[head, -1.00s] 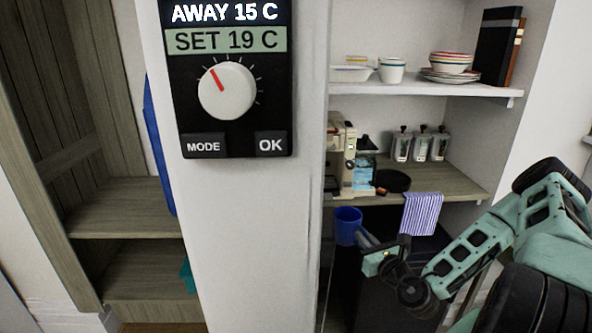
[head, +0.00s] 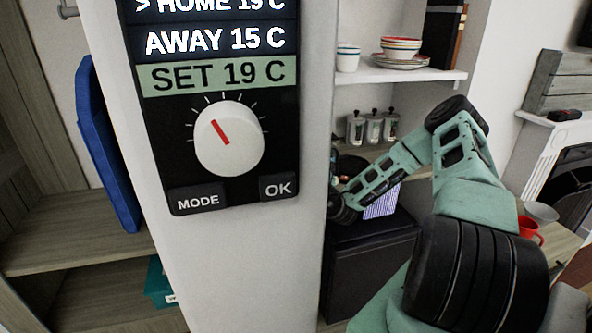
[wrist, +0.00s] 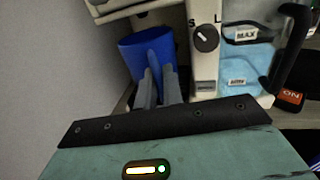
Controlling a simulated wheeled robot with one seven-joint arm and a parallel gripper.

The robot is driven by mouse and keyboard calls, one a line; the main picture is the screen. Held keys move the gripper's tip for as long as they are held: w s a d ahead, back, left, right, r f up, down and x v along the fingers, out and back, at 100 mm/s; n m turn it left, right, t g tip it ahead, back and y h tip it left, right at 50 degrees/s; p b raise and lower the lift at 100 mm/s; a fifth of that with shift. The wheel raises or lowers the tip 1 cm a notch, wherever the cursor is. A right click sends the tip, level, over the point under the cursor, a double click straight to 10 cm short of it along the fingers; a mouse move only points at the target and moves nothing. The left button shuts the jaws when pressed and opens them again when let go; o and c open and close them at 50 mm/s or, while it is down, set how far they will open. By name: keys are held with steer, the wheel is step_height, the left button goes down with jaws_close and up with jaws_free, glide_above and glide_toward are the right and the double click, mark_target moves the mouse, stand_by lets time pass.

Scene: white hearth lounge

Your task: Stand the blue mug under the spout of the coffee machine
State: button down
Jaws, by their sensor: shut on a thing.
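The blue mug (wrist: 147,52) is upright in the wrist view, slightly tilted in the picture. My gripper (wrist: 158,76) is shut on its near side. The cream coffee machine (wrist: 205,60) has a knob marked S and L, right of the mug. A cream overhanging part of the machine (wrist: 125,8) is above the mug. The spout itself is not clearly visible, and I cannot tell whether the mug's base touches the machine. In the head view the white pillar hides the mug, the machine and my gripper.
A light blue water tank (wrist: 245,72) and an orange-red ON switch (wrist: 291,97) are right of the machine's column. A grey wall (wrist: 50,60) is to the left. The pillar with the thermostat (head: 220,110) stands close in front.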

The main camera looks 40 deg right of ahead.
steer(key=x, duration=0.2)
steer(key=p+x, duration=0.1)
steer(key=x, duration=0.1)
steer(key=shift+w+f, duration=0.25)
steer(key=shift+f, duration=0.45)
steer(key=c, duration=1.5)
jaws_free()
steer(key=shift+s+f, duration=0.1)
steer(key=shift+f, duration=0.05)
steer(key=shift+c, duration=0.2)
steer(key=b+v, duration=0.1)
steer(key=v, duration=1.1)
steer(key=shift+b, duration=0.35)
steer(key=shift+d, duration=0.1)
